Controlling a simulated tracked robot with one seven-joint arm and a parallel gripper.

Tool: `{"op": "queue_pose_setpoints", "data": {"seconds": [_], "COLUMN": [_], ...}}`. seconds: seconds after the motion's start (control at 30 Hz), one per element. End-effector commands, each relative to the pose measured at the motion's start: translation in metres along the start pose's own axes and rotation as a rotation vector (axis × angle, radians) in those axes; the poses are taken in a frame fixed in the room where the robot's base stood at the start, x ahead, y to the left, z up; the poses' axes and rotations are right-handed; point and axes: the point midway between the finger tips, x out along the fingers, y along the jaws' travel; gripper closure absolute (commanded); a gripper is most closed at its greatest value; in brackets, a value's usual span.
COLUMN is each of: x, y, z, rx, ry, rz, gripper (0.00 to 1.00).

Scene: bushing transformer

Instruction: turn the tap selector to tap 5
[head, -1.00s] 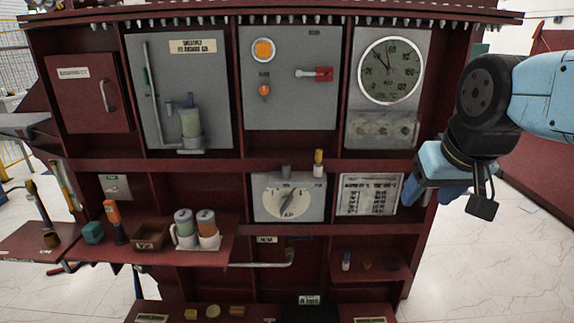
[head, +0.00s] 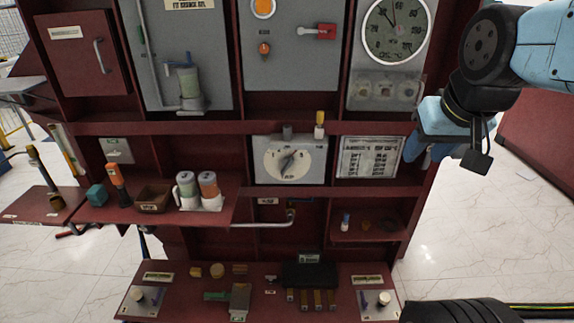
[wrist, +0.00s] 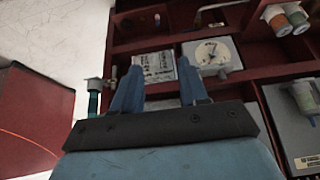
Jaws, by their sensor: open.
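The tap selector (head: 290,160) is a pale plate with a round white dial and a grey pointer knob, in the middle of the dark red cabinet in the head view. Its knob lies tilted, one end toward the upper right; the tap numbers are too small to read. The wrist view shows the selector (wrist: 213,54) beyond the fingers and to their right. My gripper (head: 424,150) is at the cabinet's right side in the head view, apart from the selector. In the wrist view my gripper (wrist: 158,85) has its two blue fingers apart with nothing between them.
A printed chart (head: 369,157) is right of the selector. A yellow-topped peg (head: 319,125) stands just above its right corner. Below are a bent grey pipe (head: 272,222) and a lower shelf with small parts. A gauge (head: 396,30) is above the chart. Two canisters (head: 198,190) stand left.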

Motion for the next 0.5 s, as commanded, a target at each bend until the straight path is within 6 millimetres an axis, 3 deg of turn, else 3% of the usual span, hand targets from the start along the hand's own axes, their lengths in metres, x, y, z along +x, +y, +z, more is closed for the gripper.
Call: {"op": "queue_pose_setpoints", "data": {"seconds": [0.5], "x": [0.102], "y": [-0.059], "z": [-0.113], "rx": [-0.011], "ry": [0.209], "rz": [-0.078], "gripper": [0.62]}}
